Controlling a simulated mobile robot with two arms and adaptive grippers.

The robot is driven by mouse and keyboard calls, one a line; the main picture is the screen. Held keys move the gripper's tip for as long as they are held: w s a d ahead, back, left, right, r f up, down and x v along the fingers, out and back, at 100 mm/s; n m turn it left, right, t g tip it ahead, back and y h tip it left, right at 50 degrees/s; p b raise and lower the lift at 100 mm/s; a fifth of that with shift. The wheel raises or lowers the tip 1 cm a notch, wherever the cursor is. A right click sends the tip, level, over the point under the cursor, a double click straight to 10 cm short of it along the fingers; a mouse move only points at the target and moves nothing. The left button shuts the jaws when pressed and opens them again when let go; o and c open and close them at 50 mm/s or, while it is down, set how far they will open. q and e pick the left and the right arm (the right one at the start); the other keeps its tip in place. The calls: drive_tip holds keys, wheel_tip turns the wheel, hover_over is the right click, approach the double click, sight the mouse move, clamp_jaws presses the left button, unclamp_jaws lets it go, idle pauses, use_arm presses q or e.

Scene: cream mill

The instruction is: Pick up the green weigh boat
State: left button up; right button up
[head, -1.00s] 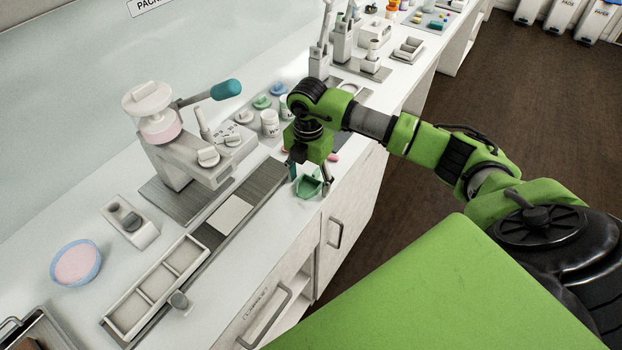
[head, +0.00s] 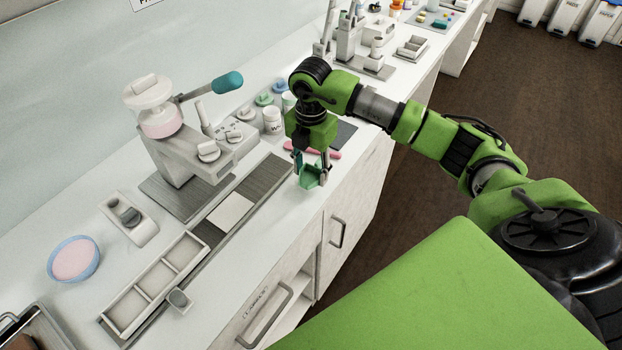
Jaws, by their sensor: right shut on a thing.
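The green weigh boat (head: 313,176) is a small open green dish near the front edge of the counter. My right gripper (head: 311,168) points down and is shut on the weigh boat, with one finger on each side of it. The boat appears to be held above the counter, though the gap is hard to judge. My left gripper is not in the view.
A cream mill (head: 175,140) with a blue-ended lever stands left on the counter (head: 275,221). A pink tool (head: 318,152) lies behind the gripper. Lidded jars (head: 272,120) stand behind. A divided tray (head: 155,284) and a blue-rimmed bowl (head: 74,259) are at the front left.

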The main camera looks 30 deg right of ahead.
drive_tip(key=s+r+b, duration=0.4)
drive_tip(key=s+r, duration=0.6)
drive_tip(key=s, duration=0.4)
drive_tip(key=shift+d, duration=0.4)
drive_tip(key=shift+w, duration=0.1)
